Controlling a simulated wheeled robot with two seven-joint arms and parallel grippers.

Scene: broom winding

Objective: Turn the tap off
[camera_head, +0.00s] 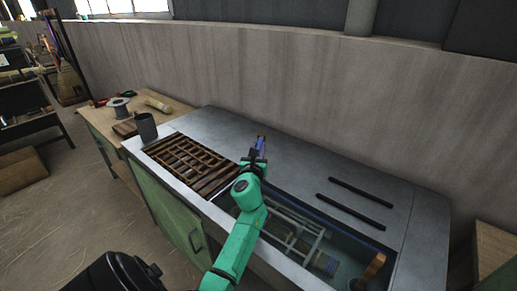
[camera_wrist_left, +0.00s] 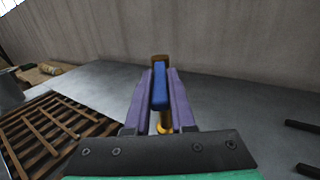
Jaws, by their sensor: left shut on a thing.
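The tap has a blue handle (camera_wrist_left: 160,88) and a brass-coloured stem (camera_wrist_left: 164,121), seen in the left wrist view at the back of the grey worktop. In the head view only a small brownish part of the tap (camera_head: 262,137) shows beyond my fingers. My left gripper (camera_head: 259,148) reaches over the worktop from the front. Its two purple fingers (camera_wrist_left: 160,76) are shut on the blue handle, one on each side. The handle points lengthwise along the fingers. The tap's base is mostly hidden by the gripper. My right gripper is not in view.
A brown wooden slatted rack (camera_head: 190,160) lies left of the gripper, with a grey cup (camera_head: 146,127) beyond it. An open basin (camera_head: 345,243) lies to the right, near two black bars (camera_head: 355,203). A concrete wall (camera_head: 300,75) closes the back.

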